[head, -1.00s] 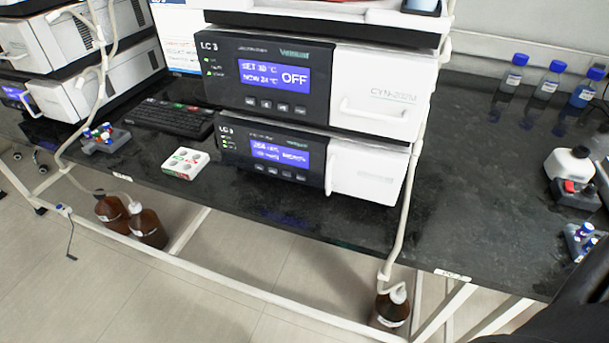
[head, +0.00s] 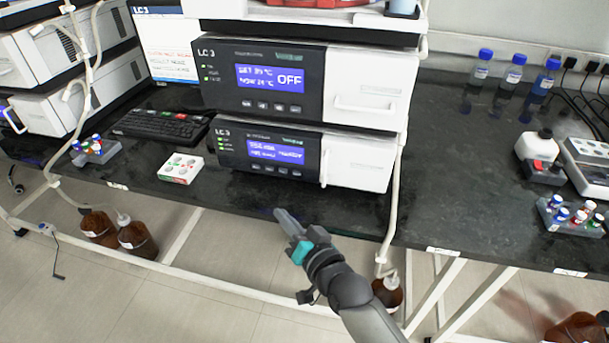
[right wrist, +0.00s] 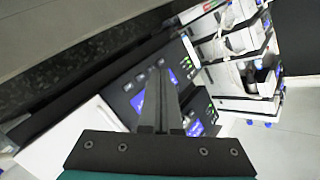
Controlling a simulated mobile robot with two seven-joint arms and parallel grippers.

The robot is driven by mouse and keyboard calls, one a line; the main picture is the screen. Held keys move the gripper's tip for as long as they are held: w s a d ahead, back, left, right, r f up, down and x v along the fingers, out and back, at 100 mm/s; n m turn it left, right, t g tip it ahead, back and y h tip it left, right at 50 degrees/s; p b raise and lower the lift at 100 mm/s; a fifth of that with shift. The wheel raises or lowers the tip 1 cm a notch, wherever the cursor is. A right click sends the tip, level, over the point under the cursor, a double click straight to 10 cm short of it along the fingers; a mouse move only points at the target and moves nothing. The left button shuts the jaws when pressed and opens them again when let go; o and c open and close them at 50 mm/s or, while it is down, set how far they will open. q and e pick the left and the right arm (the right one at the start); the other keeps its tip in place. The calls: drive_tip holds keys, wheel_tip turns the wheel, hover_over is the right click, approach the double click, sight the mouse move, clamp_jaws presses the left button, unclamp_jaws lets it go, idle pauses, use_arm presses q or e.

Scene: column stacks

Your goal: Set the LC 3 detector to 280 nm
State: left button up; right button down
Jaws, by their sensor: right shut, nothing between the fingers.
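The LC 3 stack has two modules in the head view. The lower LC 3 module (head: 360,163) has a white door and a black panel with a blue display (head: 276,151); its text is too blurred to read surely. A row of small buttons (head: 276,170) sits below the display. The upper LC 3 module (head: 370,90) shows SET and NOW temperatures and OFF. My right gripper (head: 281,214) is shut and empty, below and in front of the lower panel, apart from it. In the right wrist view its fingers (right wrist: 160,82) cover part of a black panel. My left gripper is out of view.
A white box with round pads (head: 180,168), a keyboard (head: 160,125) and a small vial rack (head: 95,150) lie left of the stack. Tubing (head: 396,200) hangs at its right side. Bottles and another rack (head: 570,216) stand at the right. The bench between is clear.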

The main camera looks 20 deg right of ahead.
sight(297, 173)
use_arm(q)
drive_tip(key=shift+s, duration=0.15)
use_arm(e)
drive_tip(key=shift+r, duration=0.5)
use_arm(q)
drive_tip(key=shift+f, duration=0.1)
use_arm(e)
drive_tip(key=shift+w+d, duration=0.1)
drive_tip(key=w+d+b, duration=0.2)
drive_tip(key=w+b, duration=0.1)
drive_tip(key=w, duration=0.1)
drive_tip(key=shift+w+d+f, duration=0.1)
drive_tip(key=shift+d+f, duration=0.05)
drive_tip(key=shift+d, duration=0.25)
drive_tip(key=shift+w+d, duration=0.2)
drive_tip(key=shift+w, duration=0.05)
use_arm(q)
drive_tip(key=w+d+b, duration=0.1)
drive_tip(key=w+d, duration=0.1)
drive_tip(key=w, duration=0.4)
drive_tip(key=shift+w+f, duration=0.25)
use_arm(e)
drive_tip(key=shift+w+d, duration=0.4)
drive_tip(key=shift+w, duration=0.2)
drive_tip(key=shift+w+d, duration=0.4)
drive_tip(key=shift+w, duration=0.2)
